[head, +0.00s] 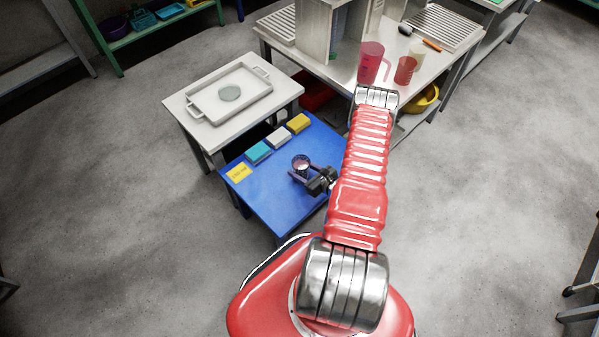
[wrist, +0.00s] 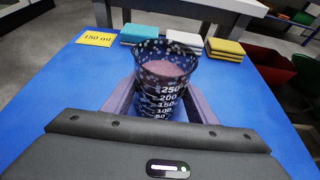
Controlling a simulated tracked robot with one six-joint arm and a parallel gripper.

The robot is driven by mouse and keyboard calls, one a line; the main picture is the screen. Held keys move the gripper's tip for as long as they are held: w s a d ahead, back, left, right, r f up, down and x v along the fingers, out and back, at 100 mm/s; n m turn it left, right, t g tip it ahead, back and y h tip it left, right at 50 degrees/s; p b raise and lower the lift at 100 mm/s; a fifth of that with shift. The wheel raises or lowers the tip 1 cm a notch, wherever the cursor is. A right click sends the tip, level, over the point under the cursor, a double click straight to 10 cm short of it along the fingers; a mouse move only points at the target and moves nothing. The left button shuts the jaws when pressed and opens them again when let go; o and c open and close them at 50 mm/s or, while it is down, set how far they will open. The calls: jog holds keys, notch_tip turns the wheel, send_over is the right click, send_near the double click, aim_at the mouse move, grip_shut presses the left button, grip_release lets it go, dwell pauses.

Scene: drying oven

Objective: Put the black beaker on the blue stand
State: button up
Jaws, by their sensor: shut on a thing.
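The black beaker (head: 300,160) is dark and see-through with white graduation marks. It also shows in the wrist view (wrist: 166,75), upright, with something pinkish inside. My gripper (head: 302,172) is shut on it, with one finger on each side of its wall. The blue stand (head: 262,192) is a blue-topped table, and the beaker is over its right part. In the wrist view the blue top (wrist: 50,95) spreads around the beaker. The beaker's base is hidden by my gripper, so I cannot tell whether it touches the top.
A yellow "150 ml" card (head: 238,172) and teal (head: 258,152), white (head: 278,136) and yellow (head: 298,122) sponges line the stand's far edge. A white tray (head: 205,113) sits on a table behind. Red beakers (head: 371,62) stand on the bench. The stand's front is clear.

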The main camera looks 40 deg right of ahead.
jog(key=shift+f, duration=0.4)
jog(key=o, duration=1.2)
jog(key=shift+o, duration=0.2)
jog(key=shift+s, duration=0.1)
jog(key=v, duration=1.2)
